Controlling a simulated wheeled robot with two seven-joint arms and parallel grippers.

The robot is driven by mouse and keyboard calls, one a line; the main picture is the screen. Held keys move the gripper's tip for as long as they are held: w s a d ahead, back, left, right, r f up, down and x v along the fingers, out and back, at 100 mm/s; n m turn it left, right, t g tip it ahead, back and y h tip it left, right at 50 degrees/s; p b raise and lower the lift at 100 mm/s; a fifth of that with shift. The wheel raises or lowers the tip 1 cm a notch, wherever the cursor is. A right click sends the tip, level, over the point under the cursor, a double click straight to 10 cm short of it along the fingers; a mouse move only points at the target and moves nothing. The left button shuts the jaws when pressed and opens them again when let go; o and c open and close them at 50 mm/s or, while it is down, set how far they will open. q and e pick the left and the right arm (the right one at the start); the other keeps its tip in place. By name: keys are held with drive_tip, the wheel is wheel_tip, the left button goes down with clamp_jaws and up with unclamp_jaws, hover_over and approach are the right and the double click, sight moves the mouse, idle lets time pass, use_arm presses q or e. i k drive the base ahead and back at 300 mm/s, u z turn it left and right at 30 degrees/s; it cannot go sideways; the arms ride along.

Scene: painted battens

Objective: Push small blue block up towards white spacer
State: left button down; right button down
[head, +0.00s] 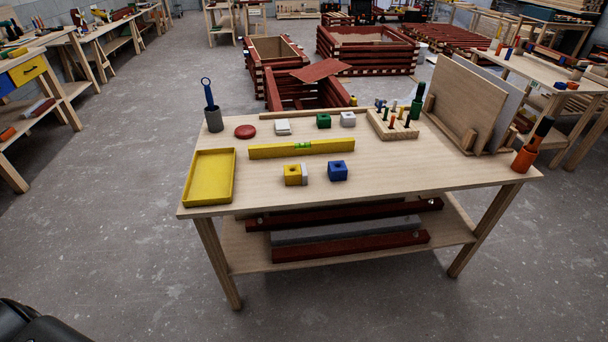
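The small blue block (338,172) sits near the front middle of the light wooden table (400,170), with a dark hole in its top. Several pale pieces could be the white spacer: a flat white piece (283,127) at the back left of centre, a whitish block (348,119) at the back, nearly straight behind the blue block, and a small pale piece (304,174) against the yellow block (292,174). I cannot tell which is meant. The blue block is apart from all of them. Neither gripper is in view.
A green block (323,121), a red disc (245,132) and a yellow tray (210,178) are left. A peg rack (393,126) and upright boards (465,100) are right.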

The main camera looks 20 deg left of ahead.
sight(337, 170)
drive_tip(key=u, duration=1.9)
drive_tip(key=i, duration=1.2)
drive_tip(key=z, duration=3.45)
